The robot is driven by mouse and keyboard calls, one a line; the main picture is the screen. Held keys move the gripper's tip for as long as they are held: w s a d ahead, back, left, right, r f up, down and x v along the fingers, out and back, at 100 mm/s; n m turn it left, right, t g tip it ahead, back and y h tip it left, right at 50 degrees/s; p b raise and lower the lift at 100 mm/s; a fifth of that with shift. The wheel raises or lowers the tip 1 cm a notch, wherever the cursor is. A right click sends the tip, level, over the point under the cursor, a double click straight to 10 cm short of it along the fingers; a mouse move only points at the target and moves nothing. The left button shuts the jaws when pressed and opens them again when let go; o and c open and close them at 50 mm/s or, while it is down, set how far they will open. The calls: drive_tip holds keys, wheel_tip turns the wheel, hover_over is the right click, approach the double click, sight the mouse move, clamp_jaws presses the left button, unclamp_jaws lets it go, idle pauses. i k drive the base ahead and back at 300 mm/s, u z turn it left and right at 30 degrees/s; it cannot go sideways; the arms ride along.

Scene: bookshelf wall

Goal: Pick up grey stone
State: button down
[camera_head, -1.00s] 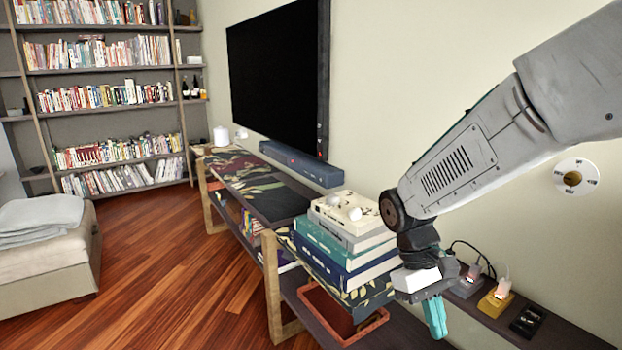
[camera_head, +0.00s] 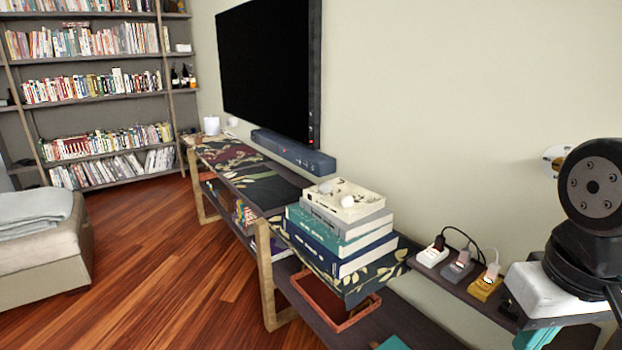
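Two small, pale, rounded stone-like lumps lie on the top book of a stack on the low shelf. One (camera_head: 326,187) is at the back left of the cover, the other (camera_head: 347,201) at its front right. Both look whitish; I cannot tell which is the grey stone. My gripper (camera_head: 538,338) is at the lower right edge, well to the right of the stack and apart from it. Only part of its teal fingers shows, the rest is cut off by the frame, so its opening is hidden. I see nothing held.
The book stack (camera_head: 340,240) stands on the low shelf (camera_head: 440,332) above a reddish tray (camera_head: 312,298). Several plugged chargers (camera_head: 487,287) with cables lie between stack and gripper. A TV (camera_head: 268,75) and soundbar (camera_head: 293,158) are behind. The wooden floor (camera_head: 165,270) at left is clear.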

sight(324, 188)
drive_tip(key=u, duration=1.4)
drive_tip(key=i, duration=2.45)
drive_tip(key=z, duration=3.1)
